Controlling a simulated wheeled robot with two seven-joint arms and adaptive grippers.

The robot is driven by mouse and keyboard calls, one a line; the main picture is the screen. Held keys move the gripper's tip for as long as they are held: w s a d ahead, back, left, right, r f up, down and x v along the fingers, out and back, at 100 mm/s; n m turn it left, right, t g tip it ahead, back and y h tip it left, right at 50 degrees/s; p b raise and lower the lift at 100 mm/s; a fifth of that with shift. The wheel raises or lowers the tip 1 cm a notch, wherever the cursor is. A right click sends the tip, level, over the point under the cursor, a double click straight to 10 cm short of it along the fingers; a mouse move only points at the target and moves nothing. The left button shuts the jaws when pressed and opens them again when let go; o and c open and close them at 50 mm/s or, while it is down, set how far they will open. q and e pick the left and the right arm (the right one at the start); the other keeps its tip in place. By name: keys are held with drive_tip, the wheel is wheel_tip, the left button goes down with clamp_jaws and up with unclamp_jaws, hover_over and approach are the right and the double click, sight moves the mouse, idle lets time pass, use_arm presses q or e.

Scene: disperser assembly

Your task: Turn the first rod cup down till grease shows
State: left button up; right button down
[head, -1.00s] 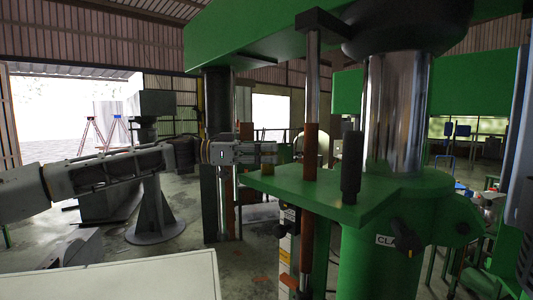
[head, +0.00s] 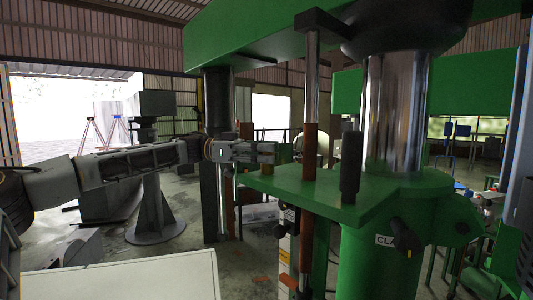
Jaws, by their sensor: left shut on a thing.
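The disperser is a green machine. A second brown piece (head: 246,130) shows just above my left gripper (head: 268,152), at the far side of the plate. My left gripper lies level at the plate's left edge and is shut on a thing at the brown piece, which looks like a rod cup. The fingers hide most of the held part. No grease can be made out. My right gripper is out of view.
A black upright handle (head: 351,165) stands on the plate, right of the near sleeve. A thick polished column (head: 395,110) rises behind it. A dark post (head: 210,190) stands close to my left wrist. A white tabletop (head: 150,278) lies at the lower left.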

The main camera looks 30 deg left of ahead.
use_arm(q)
drive_tip(key=shift+w+m+g+h, duration=0.1)
drive_tip(key=shift+m+g+h, duration=0.1)
drive_tip(key=shift+m+g, duration=0.95)
drive_tip(key=shift+m+g+h, duration=0.2)
drive_tip(key=shift+m+g, duration=0.45)
drive_tip(key=shift+g, duration=1)
drive_tip(key=shift+m+g, duration=0.7)
drive_tip(key=shift+g, duration=0.4)
drive_tip(key=shift+m+g, duration=0.6)
drive_tip(key=shift+g, duration=0.3)
drive_tip(key=shift+r+m+g+y, duration=0.1)
drive_tip(key=shift+m+g+y, duration=0.4)
drive_tip(key=shift+m+g, duration=0.45)
drive_tip(key=o, duration=1)
drive_tip(key=shift+n, duration=0.25)
drive_tip(key=shift+o, duration=0.2)
drive_tip(key=shift+r, duration=0.1)
drive_tip(key=shift+r, duration=4.75)
